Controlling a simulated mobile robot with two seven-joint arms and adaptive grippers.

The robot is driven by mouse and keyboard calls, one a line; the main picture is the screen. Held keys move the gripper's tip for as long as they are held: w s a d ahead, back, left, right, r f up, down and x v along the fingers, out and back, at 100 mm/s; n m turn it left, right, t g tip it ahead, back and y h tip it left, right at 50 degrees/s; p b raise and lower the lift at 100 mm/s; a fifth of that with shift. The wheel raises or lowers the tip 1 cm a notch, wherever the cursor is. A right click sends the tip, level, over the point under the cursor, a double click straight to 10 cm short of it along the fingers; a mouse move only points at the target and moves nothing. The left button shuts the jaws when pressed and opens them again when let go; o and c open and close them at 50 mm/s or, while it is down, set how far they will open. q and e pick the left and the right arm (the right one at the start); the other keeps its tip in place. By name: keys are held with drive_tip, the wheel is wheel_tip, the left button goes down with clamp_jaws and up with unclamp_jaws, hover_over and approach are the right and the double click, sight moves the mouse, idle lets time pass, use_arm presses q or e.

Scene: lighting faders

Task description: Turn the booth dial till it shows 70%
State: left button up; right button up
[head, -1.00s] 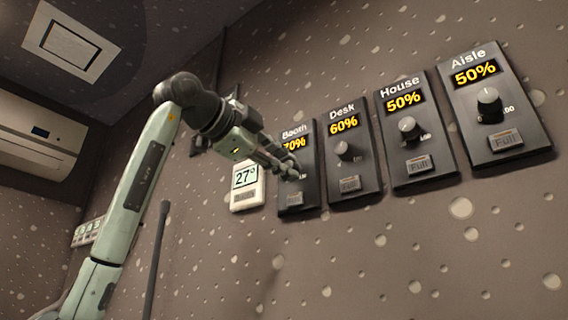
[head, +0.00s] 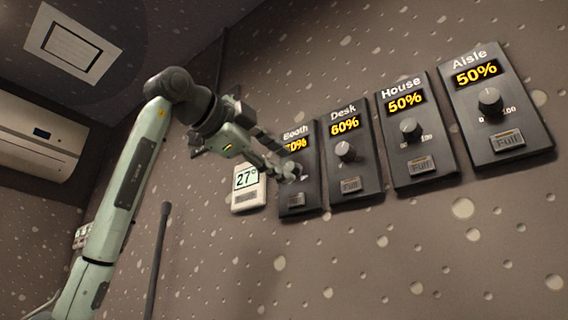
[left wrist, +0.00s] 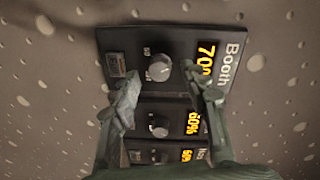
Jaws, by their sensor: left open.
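The booth panel (head: 309,207) is a dark plate on the wall, leftmost of the row. Its display (head: 295,146) reads 70% in yellow, partly hidden by my gripper in the head view; the display also shows in the left wrist view (left wrist: 206,60), its end covered by a finger. The booth dial (left wrist: 159,68) is a round grey knob, seen whole in the left wrist view. My left gripper (head: 290,172) is open in front of the panel. In the left wrist view its fingers (left wrist: 162,92) are spread wide, apart from the dial. My right gripper is not in view.
To the right are the Desk panel (head: 368,186) at 60%, House panel (head: 436,171) at 50% and Aisle panel (head: 540,137) at 50%. A white thermostat (head: 237,208) reading 27° is close on the left. Each panel has a button below its dial.

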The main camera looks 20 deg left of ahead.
use_arm(q)
drive_tip(key=v, duration=1)
drive_tip(key=shift+s, duration=0.25)
drive_tip(key=shift+a, duration=0.1)
